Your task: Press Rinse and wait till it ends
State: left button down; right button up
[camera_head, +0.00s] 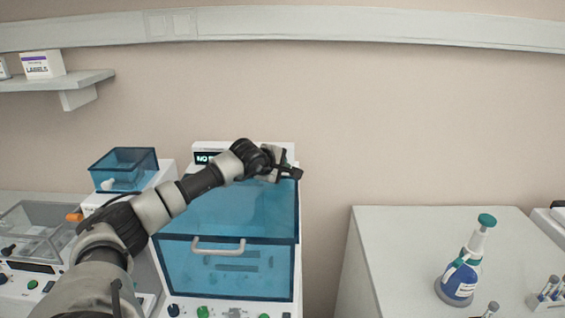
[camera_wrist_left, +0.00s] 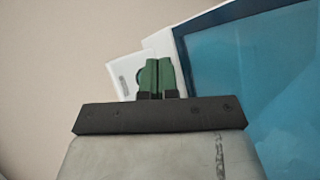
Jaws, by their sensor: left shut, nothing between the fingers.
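A machine with a blue see-through lid (camera_head: 225,205) stands on the bench, its lid down. Its white rear panel (camera_head: 243,147) carries a dark display (camera_head: 206,158) that starts with "NO"; my arm covers the rest. My left gripper (camera_head: 288,172) is shut and empty at the right end of this panel. In the left wrist view its green fingertips (camera_wrist_left: 157,77) are together in front of a white panel (camera_wrist_left: 128,72). A rounded green edge shows just left of the fingertips, perhaps a button. I cannot read a Rinse label or tell whether the fingertips touch it. My right gripper is not in view.
The blue lid (camera_wrist_left: 255,85) lies right of the fingertips in the wrist view. A smaller blue-lidded box (camera_head: 125,170) and a clear-lidded device (camera_head: 42,228) stand at the left. A bottle (camera_head: 461,280) stands on the right bench (camera_head: 400,240). The lid has a handle (camera_head: 219,250).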

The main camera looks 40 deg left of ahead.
pick_arm(q)
jog(key=shift+w+a, duration=0.1)
dwell(0.5)
jog(key=shift+w+a, duration=0.15)
jog(key=shift+w, duration=0.05)
jog(key=shift+w+a, duration=0.3)
jog(key=shift+w, duration=0.05)
dwell(0.8)
jog(key=shift+s+d+f+b, duration=0.1)
jog(key=shift+s+d+b, duration=0.3)
jog(key=shift+s+b, duration=0.15)
jog(key=shift+s+d, duration=0.15)
